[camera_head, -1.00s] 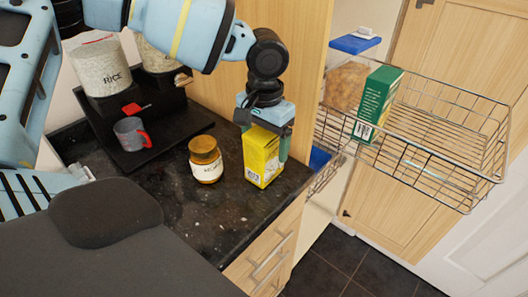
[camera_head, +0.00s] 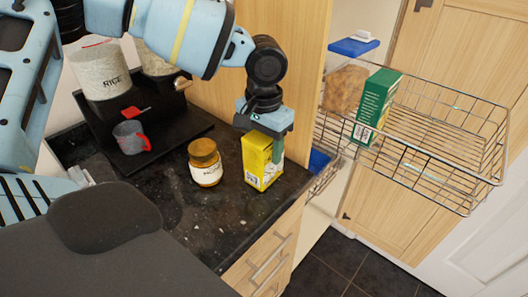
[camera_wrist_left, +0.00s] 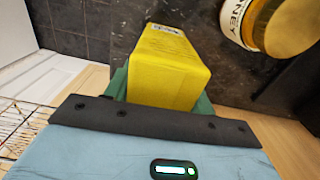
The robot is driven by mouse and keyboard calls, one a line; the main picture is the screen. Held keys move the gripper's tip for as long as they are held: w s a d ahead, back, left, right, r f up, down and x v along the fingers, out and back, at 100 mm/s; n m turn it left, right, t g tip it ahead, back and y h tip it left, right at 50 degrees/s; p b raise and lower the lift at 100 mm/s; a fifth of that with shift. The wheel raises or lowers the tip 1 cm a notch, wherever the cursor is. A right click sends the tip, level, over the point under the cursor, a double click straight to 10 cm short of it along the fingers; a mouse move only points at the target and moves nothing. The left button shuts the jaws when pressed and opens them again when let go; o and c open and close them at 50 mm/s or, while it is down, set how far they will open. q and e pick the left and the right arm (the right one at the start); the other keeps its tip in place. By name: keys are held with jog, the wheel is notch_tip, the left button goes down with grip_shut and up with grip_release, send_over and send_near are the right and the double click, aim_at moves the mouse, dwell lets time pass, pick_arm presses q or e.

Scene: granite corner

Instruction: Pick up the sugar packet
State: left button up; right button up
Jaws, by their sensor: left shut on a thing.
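The sugar packet, a yellow box (camera_head: 262,163), stands upright on the dark granite counter near its right end. It also fills the middle of the left wrist view (camera_wrist_left: 165,68). My left gripper (camera_head: 265,148) comes down over the box from above. Its greenish fingers are shut on the box's upper part, one on each side. The far finger is mostly hidden behind the box. The box's base appears to be at the counter; I cannot tell whether it touches. My right gripper is not in view.
An amber honey jar (camera_head: 205,163) stands just left of the box. A grey and red mug (camera_head: 131,137) and a rice canister (camera_head: 102,70) are on a black stepped stand. A wire basket (camera_head: 440,140) holding a green box (camera_head: 376,106) is at the right, beyond the wooden panel.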

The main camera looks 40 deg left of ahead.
pick_arm(q)
notch_tip(320, 180, up, 10)
jog(key=shift+r, duration=0.1)
dwell(0.4)
